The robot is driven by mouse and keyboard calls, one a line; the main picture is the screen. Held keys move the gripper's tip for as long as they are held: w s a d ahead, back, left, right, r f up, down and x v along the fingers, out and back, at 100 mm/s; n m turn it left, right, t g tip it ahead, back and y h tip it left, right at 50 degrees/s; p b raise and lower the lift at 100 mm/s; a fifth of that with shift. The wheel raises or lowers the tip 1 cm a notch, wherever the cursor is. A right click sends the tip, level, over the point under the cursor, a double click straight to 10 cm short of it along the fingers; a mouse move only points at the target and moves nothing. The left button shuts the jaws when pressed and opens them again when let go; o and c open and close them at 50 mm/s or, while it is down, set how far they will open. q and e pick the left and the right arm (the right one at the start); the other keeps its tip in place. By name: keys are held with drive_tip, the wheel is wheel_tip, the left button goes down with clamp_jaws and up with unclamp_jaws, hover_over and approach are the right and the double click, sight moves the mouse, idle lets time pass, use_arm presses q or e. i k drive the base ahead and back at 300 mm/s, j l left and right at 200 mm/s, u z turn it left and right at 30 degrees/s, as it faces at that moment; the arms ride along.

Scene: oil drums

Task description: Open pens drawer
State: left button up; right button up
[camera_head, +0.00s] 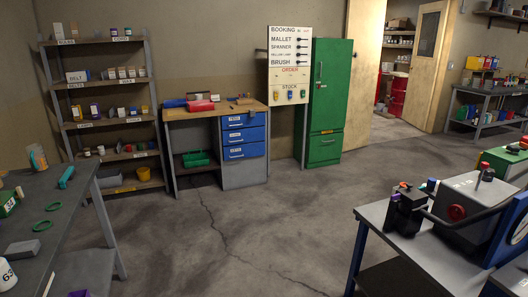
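A wooden-topped workbench (222,111) stands against the back wall. It holds a stack of blue drawers: a top one (245,121), a middle one (246,136) and a bottom one (245,151). Each has a white label and a handle, and all look shut. The labels are too small to read, so I cannot tell which one is the pens drawer. The bench is well away across the floor. Neither of my grippers is in view.
A green cabinet (330,95) stands right of the bench, and a shelf rack (104,105) stands left. A grey table (70,215) is at near left. A blue-legged table (385,223) with a machine (478,204) is at near right. The middle floor is clear.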

sight(245, 120)
drive_tip(key=i+j+u, duration=0.25)
drive_tip(key=i+u, duration=0.15)
drive_tip(key=i, duration=0.65)
drive_tip(key=i+l+u, duration=0.1)
drive_tip(key=i+u, duration=0.35)
drive_tip(key=i, duration=1.3)
drive_tip(key=i+z, duration=0.15)
drive_tip(key=i, duration=0.55)
drive_tip(key=i+j, duration=0.1)
drive_tip(key=i, duration=0.55)
drive_tip(key=i+j+z, duration=0.15)
drive_tip(key=i, duration=0.55)
drive_tip(key=i+z, duration=0.35)
drive_tip(key=i, duration=1.2)
drive_tip(key=l, duration=0.05)
